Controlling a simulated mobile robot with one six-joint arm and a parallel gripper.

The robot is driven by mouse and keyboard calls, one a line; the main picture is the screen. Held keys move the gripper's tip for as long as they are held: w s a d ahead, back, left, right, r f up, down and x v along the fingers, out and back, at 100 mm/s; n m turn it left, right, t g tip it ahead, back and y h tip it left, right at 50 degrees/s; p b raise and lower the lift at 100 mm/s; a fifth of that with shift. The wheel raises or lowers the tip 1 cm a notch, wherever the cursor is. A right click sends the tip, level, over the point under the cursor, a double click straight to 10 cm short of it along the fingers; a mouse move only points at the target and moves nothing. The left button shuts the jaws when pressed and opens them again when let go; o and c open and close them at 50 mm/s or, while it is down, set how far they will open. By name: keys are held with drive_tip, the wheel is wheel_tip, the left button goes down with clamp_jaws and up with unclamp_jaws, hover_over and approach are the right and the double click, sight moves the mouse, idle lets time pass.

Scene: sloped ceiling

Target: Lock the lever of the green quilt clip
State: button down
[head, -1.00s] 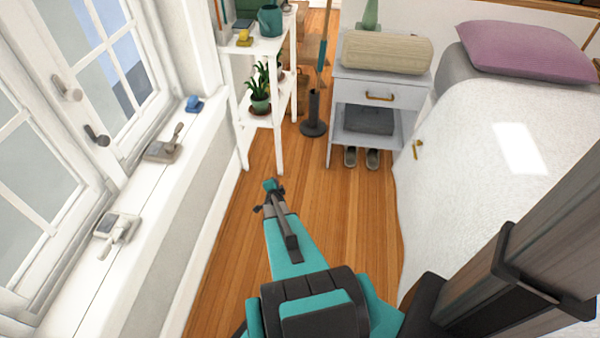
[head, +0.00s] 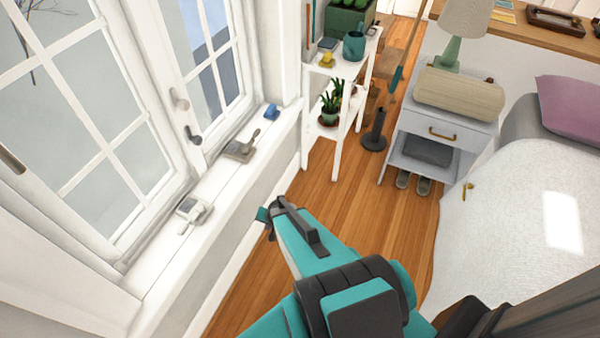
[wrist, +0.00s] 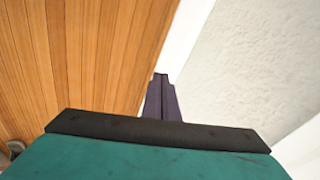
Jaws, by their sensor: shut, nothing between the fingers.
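I cannot make out a green quilt clip in either view. A small brass-coloured piece (head: 467,191) with a lever-like shape sits at the near-left edge of the white quilt (head: 500,225) in the head view; it is too small to tell its parts. My gripper (head: 268,217) is shut and empty above the floor, left of the bed and apart from the quilt. In the wrist view my gripper's closed fingers (wrist: 161,80) point toward floor and a pale wall, with no clip in sight.
A window sill (head: 215,180) at left holds a grey lever device (head: 240,148), a whitish device (head: 193,211) and a blue item (head: 271,111). A white shelf (head: 340,135) and grey nightstand (head: 440,125) stand beyond. Wood floor (head: 345,200) is clear between sill and bed.

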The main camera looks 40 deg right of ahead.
drive_tip(key=s+a+r+n+g+p, duration=0.4)
drive_tip(key=s+a+r+p, duration=0.3)
drive_tip(key=s+r, duration=0.4)
drive_tip(key=s+a+r+n+g+p, duration=0.5)
drive_tip(key=s+a+r+p, duration=0.3)
drive_tip(key=s+r, duration=0.4)
drive_tip(key=shift+s+n, duration=0.6)
drive_tip(key=shift+n, duration=0.3)
drive_tip(key=shift+a, duration=0.1)
